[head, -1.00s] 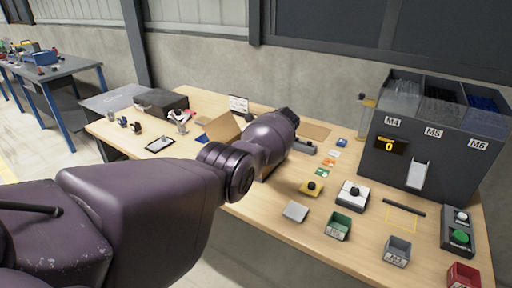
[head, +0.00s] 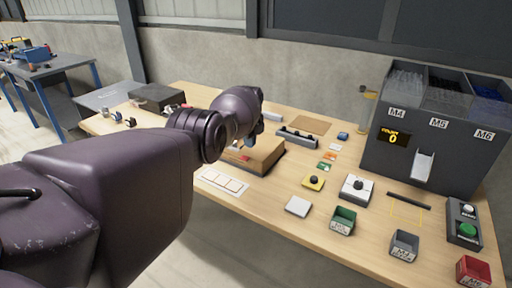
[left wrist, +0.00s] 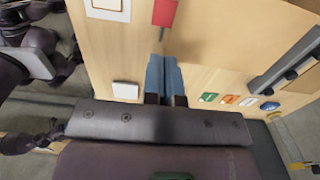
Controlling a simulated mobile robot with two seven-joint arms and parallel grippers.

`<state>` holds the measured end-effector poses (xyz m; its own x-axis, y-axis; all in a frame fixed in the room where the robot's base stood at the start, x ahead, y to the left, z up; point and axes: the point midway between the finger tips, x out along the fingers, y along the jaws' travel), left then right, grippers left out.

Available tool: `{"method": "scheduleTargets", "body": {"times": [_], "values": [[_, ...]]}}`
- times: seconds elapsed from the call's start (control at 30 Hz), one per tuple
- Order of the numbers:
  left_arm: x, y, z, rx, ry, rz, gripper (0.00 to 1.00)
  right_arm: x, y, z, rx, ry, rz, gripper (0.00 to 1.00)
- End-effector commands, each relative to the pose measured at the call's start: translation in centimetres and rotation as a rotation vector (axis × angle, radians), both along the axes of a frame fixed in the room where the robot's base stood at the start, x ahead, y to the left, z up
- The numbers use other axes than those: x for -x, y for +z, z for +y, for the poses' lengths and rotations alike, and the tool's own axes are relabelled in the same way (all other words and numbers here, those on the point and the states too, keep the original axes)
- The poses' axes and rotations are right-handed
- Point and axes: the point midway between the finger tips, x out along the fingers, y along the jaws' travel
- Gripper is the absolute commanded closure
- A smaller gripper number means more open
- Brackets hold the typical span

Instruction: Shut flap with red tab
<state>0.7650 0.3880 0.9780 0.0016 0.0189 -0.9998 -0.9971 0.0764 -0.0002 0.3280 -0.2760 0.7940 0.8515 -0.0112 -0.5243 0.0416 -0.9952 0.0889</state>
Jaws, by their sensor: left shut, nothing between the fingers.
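A brown cardboard box (head: 268,158) stands on the table, partly behind my left arm. Its flap looks flat across the top, but my arm hides part of it, so I cannot tell if it is fully down. A small red tab (head: 243,157) shows near its front. In the left wrist view the red tab (left wrist: 165,12) is at the edge of the brown flap surface (left wrist: 235,38). My left gripper (head: 257,131) is above the box, its fingers shut and empty. In the left wrist view its fingertips (left wrist: 163,62) are just below the tab, apart from it in the picture.
A white card with squares (head: 222,181) lies in front of the box. A dark rack (head: 297,138) stands behind it. Buttons, small bins (head: 342,220) and a grey feeder (head: 425,140) fill the right side. A dark box (head: 157,97) is at the back left.

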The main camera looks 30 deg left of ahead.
Motion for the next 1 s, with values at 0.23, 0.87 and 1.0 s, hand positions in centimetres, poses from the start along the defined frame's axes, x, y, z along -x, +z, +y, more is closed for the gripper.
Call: {"method": "scheduleTargets", "body": {"times": [0.23, 0.87, 1.0], "values": [[-0.1, -2.1, 1.9, 0.147, -0.002, 0.017, 1.00, 1.6, -5.3, -0.1, 0.001, -0.003, 0.063, 0.49], [-0.4, -5.4, 4.7, 0.142, -0.002, 0.013, 1.00, 0.5, -6.0, 0.4, -0.004, 0.006, 0.047, 0.49], [-0.4, -5.8, 4.9, 0.143, -0.002, 0.012, 1.00, 0.6, -6.3, 0.5, -0.005, 0.006, 0.052, 0.49]]}}
